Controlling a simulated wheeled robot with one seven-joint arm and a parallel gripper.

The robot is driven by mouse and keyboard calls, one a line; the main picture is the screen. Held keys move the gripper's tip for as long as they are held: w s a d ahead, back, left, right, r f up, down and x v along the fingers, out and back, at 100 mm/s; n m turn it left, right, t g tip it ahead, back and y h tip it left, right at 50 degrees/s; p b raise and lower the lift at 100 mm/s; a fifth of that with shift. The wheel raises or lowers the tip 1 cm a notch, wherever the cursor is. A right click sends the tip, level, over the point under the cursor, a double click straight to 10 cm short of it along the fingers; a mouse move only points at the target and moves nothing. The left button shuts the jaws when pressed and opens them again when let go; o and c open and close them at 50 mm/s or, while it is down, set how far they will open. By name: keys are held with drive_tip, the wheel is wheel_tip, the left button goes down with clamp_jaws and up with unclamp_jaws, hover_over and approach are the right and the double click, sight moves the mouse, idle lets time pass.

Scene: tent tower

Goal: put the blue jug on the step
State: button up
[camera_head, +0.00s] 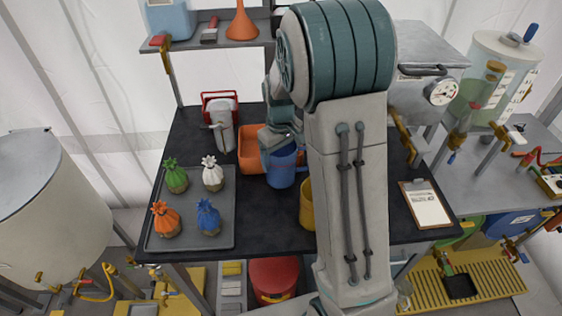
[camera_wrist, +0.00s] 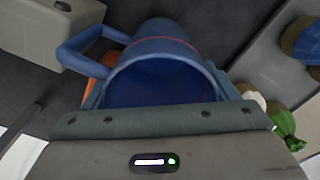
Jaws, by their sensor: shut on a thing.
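The blue jug (camera_head: 283,168) is over the dark table (camera_head: 270,225), in front of the orange bin. In the wrist view the jug (camera_wrist: 160,40) lies between the fingers, its open mouth facing the camera and its handle to the left. My gripper (camera_head: 281,143) is shut on the jug near its rim; the wrist view shows the gripper (camera_wrist: 160,92) with a finger at each side. I cannot tell whether the jug's base touches the table. A low yellow ribbed platform (camera_head: 490,288) is at lower right; I cannot tell whether it is the step.
A grey tray (camera_head: 190,212) with several tied sacks is left of the jug. An orange bin (camera_head: 248,160) is just behind it. A yellow vessel (camera_head: 306,205), partly hidden by my arm, is close on the right. A clipboard (camera_head: 425,203) lies at the right edge. The front middle is clear.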

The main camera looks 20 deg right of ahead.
drive_tip(key=shift+f, duration=1.8)
drive_tip(key=shift+f, duration=0.25)
drive_tip(key=o, duration=1)
drive_tip(key=shift+r, duration=0.1)
